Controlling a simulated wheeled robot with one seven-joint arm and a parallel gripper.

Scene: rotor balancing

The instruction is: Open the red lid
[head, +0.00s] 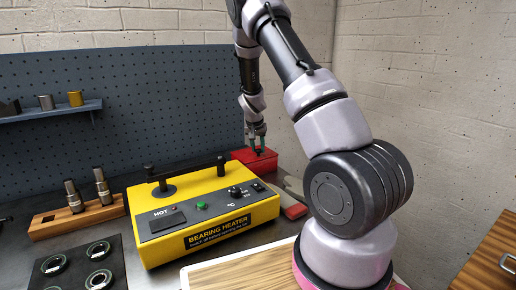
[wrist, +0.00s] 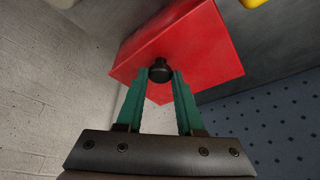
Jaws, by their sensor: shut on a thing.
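The red box with its red lid (head: 262,161) stands on the workbench behind the right end of the yellow bearing heater. In the wrist view the red lid (wrist: 190,50) fills the upper middle, with a round black knob (wrist: 160,70) on it. My gripper (head: 257,146) is over the lid. In the wrist view my gripper's green fingers (wrist: 160,82) are on either side of the black knob and shut on it. The lid looks closed in the head view, but the gripper partly covers it, and I cannot tell whether there is a gap under it.
The yellow bearing heater (head: 205,220) with black posts stands close in front of the box. A wooden block with metal pieces (head: 78,219) and a dark tray of rings (head: 80,268) are at the left. A pegboard (head: 150,110) stands behind.

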